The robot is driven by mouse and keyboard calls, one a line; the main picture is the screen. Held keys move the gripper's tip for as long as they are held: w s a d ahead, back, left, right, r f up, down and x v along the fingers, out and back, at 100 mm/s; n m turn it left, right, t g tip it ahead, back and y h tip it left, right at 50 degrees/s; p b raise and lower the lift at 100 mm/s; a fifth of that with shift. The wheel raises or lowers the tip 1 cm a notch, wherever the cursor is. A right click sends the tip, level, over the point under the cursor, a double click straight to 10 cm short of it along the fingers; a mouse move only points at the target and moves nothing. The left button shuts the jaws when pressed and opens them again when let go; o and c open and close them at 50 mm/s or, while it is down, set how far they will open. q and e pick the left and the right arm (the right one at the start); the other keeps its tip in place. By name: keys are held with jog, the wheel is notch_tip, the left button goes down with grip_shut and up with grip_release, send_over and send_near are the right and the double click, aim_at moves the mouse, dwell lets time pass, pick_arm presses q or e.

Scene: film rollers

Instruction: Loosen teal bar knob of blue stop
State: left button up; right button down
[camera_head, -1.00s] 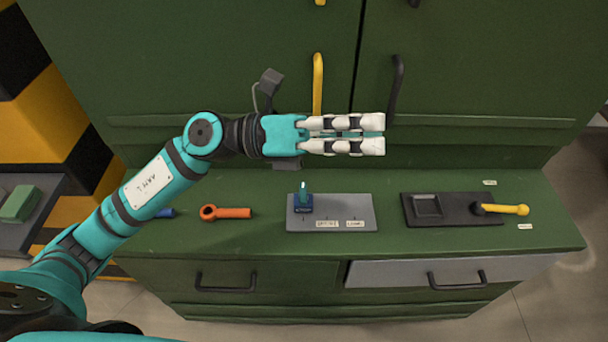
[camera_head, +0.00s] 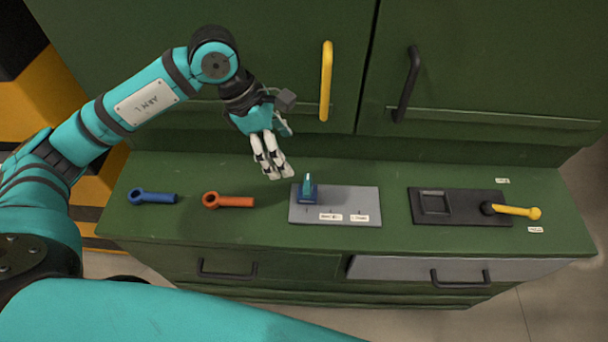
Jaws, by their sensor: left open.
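The blue stop (camera_head: 305,194) sits at the left end of a grey plate (camera_head: 350,201) on the green worktop. Its teal bar knob (camera_head: 308,181) stands upright on top of it. My left gripper (camera_head: 278,170) points down and to the right, just up and left of the knob in the head view. It is open and empty, and appears apart from the stop. The far finger is partly hidden behind the near ones. My right gripper is not in view.
A blue ring-ended tool (camera_head: 155,198) and an orange one (camera_head: 232,201) lie left of the plate. A black panel (camera_head: 465,207) with a yellow lever (camera_head: 517,211) is at the right. Cabinet doors with yellow (camera_head: 326,80) and black (camera_head: 408,85) handles rise behind.

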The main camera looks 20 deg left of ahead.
aim_at(306, 183)
pick_arm(q)
jog(key=p+x, duration=0.2)
jog(key=x, duration=0.9)
jog(key=shift+d+f, duration=0.1)
jog(key=shift+d, duration=0.05)
jog(key=c, duration=1.2)
